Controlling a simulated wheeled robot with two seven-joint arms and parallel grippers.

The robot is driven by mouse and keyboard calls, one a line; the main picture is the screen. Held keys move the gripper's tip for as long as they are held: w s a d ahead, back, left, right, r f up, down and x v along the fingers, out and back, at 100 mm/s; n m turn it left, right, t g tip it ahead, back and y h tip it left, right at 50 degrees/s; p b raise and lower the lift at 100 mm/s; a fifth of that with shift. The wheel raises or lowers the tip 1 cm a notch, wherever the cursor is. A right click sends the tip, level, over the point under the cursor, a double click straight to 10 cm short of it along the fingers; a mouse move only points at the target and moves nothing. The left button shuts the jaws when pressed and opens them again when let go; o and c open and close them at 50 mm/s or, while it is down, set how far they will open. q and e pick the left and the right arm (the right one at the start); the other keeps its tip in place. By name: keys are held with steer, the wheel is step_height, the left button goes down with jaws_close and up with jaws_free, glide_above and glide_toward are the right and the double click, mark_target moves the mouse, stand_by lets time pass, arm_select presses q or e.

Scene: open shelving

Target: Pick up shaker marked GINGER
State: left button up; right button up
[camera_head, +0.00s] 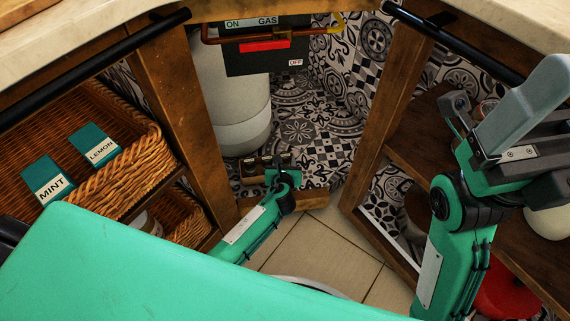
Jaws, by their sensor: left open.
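No label reading GINGER can be made out. My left gripper (267,168) is low in the middle, in front of the white gas cylinder, and open. Small brown and dark shapes show around its fingers, but I cannot tell whether any of them is a shaker. My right gripper (525,120) is at the right, in front of the right shelving, with a grey finger pointing up and right. Its jaw opening is not clear. The big green link of my arm hides the lower left of the view.
At the left, a wicker basket (135,172) holds teal packets marked MINT (47,181) and LEMON (94,146). A white gas cylinder (232,105) stands in the corner below a dark GAS sign (266,47). Wooden posts and dark rails flank the opening. A red object (508,296) sits lower right.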

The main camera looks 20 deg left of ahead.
mark_target(285, 158)
arm_select(q)
steer(key=b+x, duration=0.2)
steer(key=x, duration=0.1)
steer(key=shift+f, duration=0.4)
steer(key=shift+w+a+f+b, duration=0.1)
steer(key=shift+w+a+b, duration=0.1)
steer(key=shift+w+b, duration=0.4)
steer(key=c, duration=0.6)
steer(key=shift+c, duration=0.2)
